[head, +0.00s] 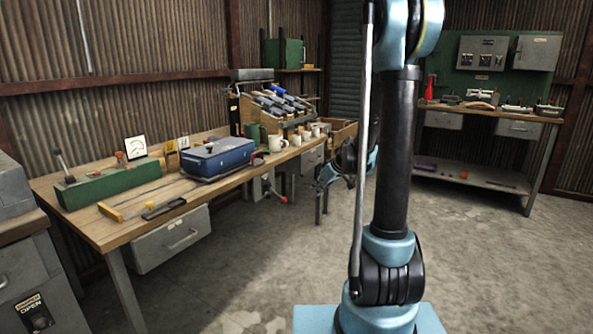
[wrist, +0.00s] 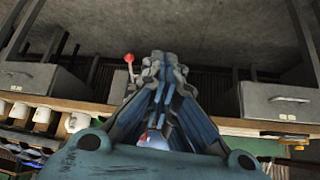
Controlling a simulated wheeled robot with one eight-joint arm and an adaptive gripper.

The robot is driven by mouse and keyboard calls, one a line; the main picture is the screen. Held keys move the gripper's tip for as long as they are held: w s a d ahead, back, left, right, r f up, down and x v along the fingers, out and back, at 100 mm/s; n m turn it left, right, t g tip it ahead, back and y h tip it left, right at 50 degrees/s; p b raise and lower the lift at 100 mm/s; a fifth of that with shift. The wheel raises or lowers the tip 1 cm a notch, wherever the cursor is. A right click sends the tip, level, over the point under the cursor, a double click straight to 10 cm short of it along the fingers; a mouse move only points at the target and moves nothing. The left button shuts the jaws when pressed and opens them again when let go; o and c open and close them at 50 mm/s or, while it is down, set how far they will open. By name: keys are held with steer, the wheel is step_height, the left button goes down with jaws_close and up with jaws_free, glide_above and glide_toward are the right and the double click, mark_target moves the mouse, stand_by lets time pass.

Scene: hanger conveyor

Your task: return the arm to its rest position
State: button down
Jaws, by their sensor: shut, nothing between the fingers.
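My gripper (wrist: 163,62) points away from the camera in the wrist view, its dark and blue fingers drawn together with nothing held. In the head view my gripper (head: 322,184) hangs beside the right end of the wooden workbench (head: 112,234), partly hidden by my upright arm link. My arm stands tall at the right of the middle of the head view.
A blue box (head: 217,158), a green box (head: 110,184) and white mugs (head: 278,143) stand on the workbench. A red-knobbed lever (head: 283,199) juts from its front. Another bench (head: 490,112) stands at the back right. The floor (head: 240,270) between is clear.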

steer(key=s+d+r+m+g+h, duration=0.1)
steer(key=s+d+r+m, duration=0.1)
steer(key=s, duration=0.7)
steer(key=s+d+r+m+h, duration=0.2)
steer(key=s, duration=0.7)
steer(key=s+d+f+m+g+h, duration=0.1)
steer(key=s+d+f+m, duration=0.1)
steer(key=s, duration=0.7)
steer(key=s+d+f+m+g+h, duration=0.1)
steer(key=s+d, duration=0.3)
steer(key=s, duration=0.5)
steer(key=shift+d+f+m+h, duration=0.25)
steer(key=shift+f+m, duration=0.35)
steer(key=shift+m, duration=0.3)
steer(key=shift+s, duration=0.1)
